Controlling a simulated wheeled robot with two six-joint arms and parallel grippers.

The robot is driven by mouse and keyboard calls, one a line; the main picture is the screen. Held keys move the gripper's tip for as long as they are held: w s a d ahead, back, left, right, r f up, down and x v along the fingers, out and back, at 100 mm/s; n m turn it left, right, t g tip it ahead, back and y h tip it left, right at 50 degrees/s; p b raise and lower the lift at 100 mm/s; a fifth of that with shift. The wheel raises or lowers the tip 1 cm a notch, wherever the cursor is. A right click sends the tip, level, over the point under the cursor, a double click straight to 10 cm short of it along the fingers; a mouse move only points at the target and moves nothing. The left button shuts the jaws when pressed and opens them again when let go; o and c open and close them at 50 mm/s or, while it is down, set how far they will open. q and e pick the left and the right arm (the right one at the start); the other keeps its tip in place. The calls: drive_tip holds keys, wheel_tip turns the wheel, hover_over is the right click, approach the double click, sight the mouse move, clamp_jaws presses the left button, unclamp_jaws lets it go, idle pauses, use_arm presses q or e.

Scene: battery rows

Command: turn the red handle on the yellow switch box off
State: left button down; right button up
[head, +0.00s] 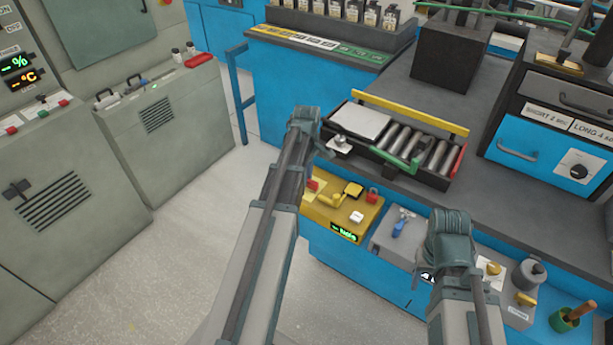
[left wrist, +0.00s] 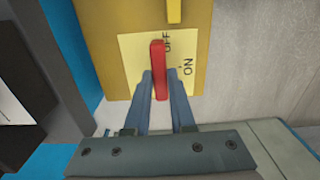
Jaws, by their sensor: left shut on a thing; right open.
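The yellow switch box (head: 347,222) is on the front of the blue bench in the head view. In the left wrist view its yellow face (left wrist: 118,22) carries a pale label (left wrist: 130,50) reading OFF and ON. The red handle (left wrist: 158,50) stands upright in that picture, its upper end beside OFF; ON is to its right. My left gripper (left wrist: 159,78) is shut on the handle, one finger each side. In the head view my left arm partly hides the box's left end. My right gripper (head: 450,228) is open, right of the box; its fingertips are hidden.
A grey box with a blue lever (head: 402,226) sits right of the yellow box. Further right are a knob box (head: 527,276) and a green pot (head: 572,318). A roller conveyor (head: 405,145) lies on the bench above. The floor (head: 190,240) on the left is clear.

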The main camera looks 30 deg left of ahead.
use_arm(q)
drive_tip(key=c, duration=0.8)
unclamp_jaws()
drive_tip(key=shift+o, duration=0.2)
drive_tip(key=shift+r, duration=0.15)
wheel_tip(320, 180, up, 14)
drive_tip(key=p, duration=1.4)
drive_tip(key=shift+f, duration=0.2)
